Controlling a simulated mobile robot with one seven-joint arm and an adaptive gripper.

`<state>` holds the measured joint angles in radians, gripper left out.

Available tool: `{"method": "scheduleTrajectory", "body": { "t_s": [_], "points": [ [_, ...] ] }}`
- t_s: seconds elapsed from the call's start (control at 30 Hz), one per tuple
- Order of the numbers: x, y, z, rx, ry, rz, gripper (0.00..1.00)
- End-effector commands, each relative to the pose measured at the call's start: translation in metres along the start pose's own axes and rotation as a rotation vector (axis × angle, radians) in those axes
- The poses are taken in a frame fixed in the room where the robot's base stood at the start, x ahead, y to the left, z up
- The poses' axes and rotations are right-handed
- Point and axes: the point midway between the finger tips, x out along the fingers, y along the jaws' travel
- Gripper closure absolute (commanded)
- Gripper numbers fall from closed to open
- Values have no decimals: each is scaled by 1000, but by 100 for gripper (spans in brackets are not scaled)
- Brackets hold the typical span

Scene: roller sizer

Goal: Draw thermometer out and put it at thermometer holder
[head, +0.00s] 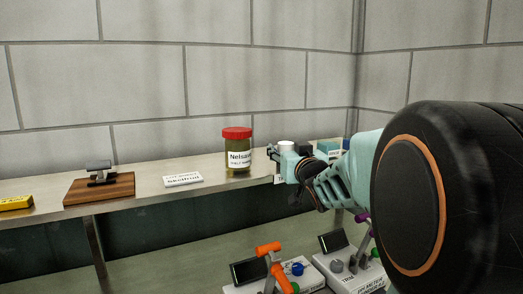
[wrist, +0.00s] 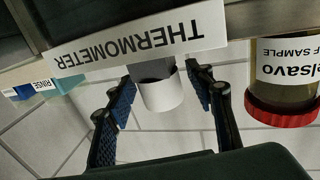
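A white round-topped piece (wrist: 160,93) on a grey body stands behind a THERMOMETER label (wrist: 140,36) at the shelf edge; the wrist view is upside down. The white top also shows in the head view (head: 285,147). I cannot tell whether it is the thermometer itself or its case. My gripper (wrist: 162,80) is open, with a finger on each side of the white piece and gaps visible on both sides. In the head view my gripper (head: 278,163) is at the shelf, right of the jar. No separate thermometer holder can be identified.
A red-lidded sample jar (head: 238,150) stands close beside my gripper. The shelf (head: 150,190) also bears a white card (head: 183,180), a wooden board (head: 98,190) with a dark clamp-like piece and a yellow block (head: 15,203). Devices with coloured levers (head: 275,270) sit below. A RINSE-labelled box (wrist: 45,88) is nearby.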

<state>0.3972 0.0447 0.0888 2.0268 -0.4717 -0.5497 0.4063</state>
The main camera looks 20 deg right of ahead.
Motion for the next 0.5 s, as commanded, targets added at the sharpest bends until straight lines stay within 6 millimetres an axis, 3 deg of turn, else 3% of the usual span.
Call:
{"method": "scheduleTrajectory", "body": {
  "t_s": [0.3,0.5],
  "points": [
    [0,0,-3,0,1,0,49],
    [0,0,-31,-3,5,1,49]
  ]
}}
